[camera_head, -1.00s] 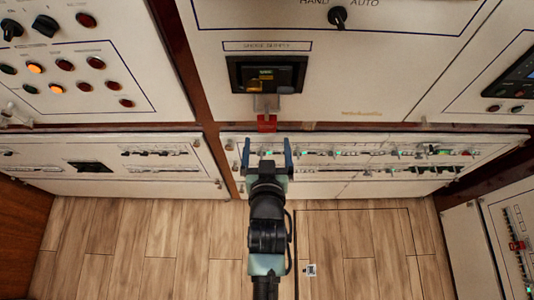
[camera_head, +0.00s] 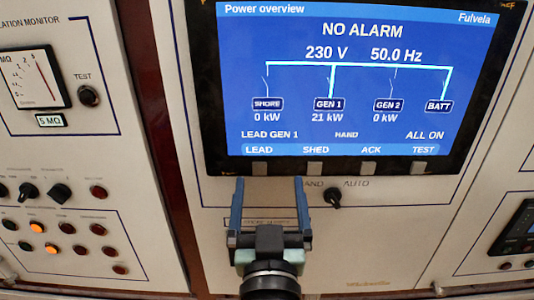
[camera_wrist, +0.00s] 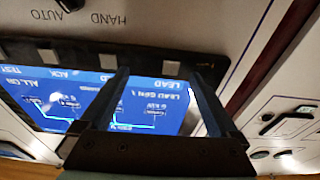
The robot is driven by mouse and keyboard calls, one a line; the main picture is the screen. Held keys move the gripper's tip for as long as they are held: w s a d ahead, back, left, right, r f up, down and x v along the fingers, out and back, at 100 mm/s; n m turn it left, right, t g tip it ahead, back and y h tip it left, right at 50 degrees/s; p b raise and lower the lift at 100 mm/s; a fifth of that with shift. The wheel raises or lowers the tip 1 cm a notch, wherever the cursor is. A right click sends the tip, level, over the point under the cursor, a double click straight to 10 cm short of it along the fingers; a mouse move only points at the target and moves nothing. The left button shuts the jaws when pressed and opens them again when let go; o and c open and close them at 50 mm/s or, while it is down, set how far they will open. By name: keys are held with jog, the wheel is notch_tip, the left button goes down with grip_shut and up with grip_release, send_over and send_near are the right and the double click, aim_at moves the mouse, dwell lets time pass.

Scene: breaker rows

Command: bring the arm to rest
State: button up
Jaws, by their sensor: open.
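My gripper (camera_head: 268,205) is open and empty, with its two blue fingers apart. In the head view it stands in front of the white panel, just below the lower edge of a large screen (camera_head: 360,80). The fingertips overlap the strip under the screen in the picture; I cannot tell whether they touch it. In the wrist view the fingers (camera_wrist: 158,80) reach across the screen (camera_wrist: 60,90), which shows upside down. The screen reads NO ALARM, 230 V and 50.0 Hz.
A HAND/AUTO rotary switch (camera_head: 333,199) sits right of my gripper. A panel at left carries a meter (camera_head: 35,78), a TEST knob (camera_head: 88,96), rotary switches and several lamps (camera_head: 51,248). A dark device (camera_head: 518,236) is at the right edge.

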jog(key=s+r+t, duration=0.2)
jog(key=s+r, duration=0.2)
jog(key=r, duration=0.6)
jog(key=s+r+t, duration=0.3)
jog(key=s+r, duration=0.1)
jog(key=r, duration=0.6)
jog(key=s+r+t, duration=0.2)
jog(key=s+r, duration=0.2)
jog(key=r, duration=0.5)
jog(key=shift+a+r+b, duration=0.2)
jog(key=shift+r+b, duration=0.15)
jog(key=shift+r, duration=0.05)
